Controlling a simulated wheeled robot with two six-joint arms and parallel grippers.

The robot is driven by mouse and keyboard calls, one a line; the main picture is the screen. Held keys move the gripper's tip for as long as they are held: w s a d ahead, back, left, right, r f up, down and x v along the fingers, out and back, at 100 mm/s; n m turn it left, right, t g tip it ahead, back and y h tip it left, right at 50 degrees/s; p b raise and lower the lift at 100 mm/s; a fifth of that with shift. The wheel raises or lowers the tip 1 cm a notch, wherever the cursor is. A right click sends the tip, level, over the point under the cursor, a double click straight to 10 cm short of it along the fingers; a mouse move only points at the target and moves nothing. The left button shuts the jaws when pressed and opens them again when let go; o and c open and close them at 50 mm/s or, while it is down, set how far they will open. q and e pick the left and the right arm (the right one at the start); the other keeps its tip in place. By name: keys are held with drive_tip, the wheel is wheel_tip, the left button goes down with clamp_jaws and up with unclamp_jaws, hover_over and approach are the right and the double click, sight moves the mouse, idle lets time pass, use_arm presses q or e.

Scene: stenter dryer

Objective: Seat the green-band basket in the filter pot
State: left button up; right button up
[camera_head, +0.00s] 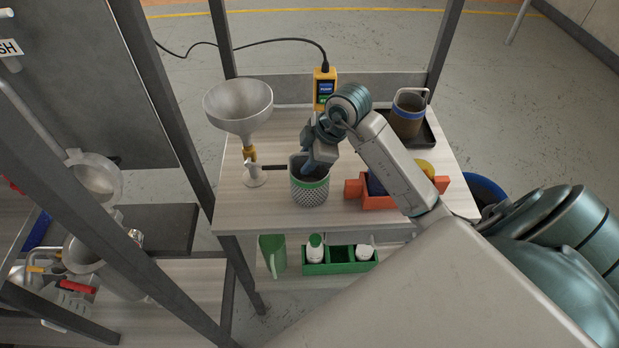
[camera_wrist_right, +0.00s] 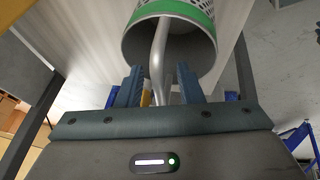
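The green-band basket (camera_head: 309,188), a perforated grey metal cup with a green band near its rim, stands upright near the front middle of the wooden table. My right gripper (camera_head: 310,166) is at its mouth from above. In the right wrist view the basket (camera_wrist_right: 172,14) lies just beyond the fingers, and its bent metal handle runs between them. The right fingers (camera_wrist_right: 158,84) are apart, with a gap visible on each side of the handle. I cannot tell for certain which vessel is the filter pot; metal pots (camera_head: 94,177) stand at the left. My left gripper is out of view.
A funnel (camera_head: 239,105) on a stand is left of the basket, with a dark bar reaching toward it. A red-orange holder (camera_head: 378,203) is close on the right. A blue-banded brown vessel (camera_head: 408,113) stands on a black tray behind. Dark frame posts (camera_head: 165,115) separate the left shelves.

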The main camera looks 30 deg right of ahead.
clamp_jaws()
drive_tip(key=shift+r, duration=0.1)
